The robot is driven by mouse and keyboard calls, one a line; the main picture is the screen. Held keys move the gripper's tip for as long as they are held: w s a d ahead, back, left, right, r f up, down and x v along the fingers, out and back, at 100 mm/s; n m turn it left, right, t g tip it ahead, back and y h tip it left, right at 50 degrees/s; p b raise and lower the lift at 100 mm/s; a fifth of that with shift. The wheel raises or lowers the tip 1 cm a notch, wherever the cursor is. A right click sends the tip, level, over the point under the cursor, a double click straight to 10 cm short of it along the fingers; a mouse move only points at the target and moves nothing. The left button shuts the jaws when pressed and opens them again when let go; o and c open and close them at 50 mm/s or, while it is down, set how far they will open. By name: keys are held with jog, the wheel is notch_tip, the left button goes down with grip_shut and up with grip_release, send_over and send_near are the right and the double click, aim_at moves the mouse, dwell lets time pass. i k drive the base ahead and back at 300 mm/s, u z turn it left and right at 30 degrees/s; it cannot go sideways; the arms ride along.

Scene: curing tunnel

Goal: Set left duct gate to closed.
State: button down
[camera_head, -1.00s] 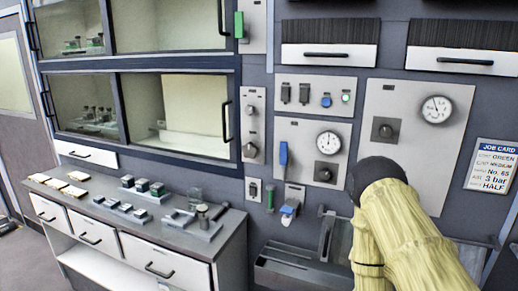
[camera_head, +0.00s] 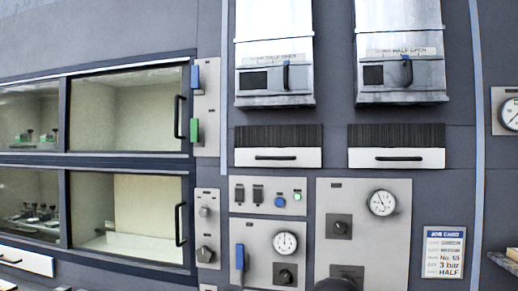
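The left duct (camera_head: 273,40) is a pale metal duct high on the wall. Its gate has a black handle (camera_head: 286,75) standing upright, right of a dark slot (camera_head: 254,81). A small label strip (camera_head: 275,58) above it is too blurred to read fully; it seems to end in "OPEN". The handle stands right of the strip's middle. A similar right duct (camera_head: 399,40) has its own handle (camera_head: 407,70) and a label with "HALF OPEN". My gripper is not in view; only a dark rounded part of my arm shows at the bottom edge.
Under the ducts are two dark-bristled drawers (camera_head: 278,158) with handles. Below are control panels with gauges (camera_head: 382,203), knobs and a blue lever (camera_head: 240,257). Glass-fronted cabinets (camera_head: 125,110) stand left; a job card (camera_head: 444,252) hangs right.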

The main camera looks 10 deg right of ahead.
aim_at(287, 79)
jog(key=u, duration=1.6)
jog(key=k, duration=0.6)
jog(key=z, duration=1.2)
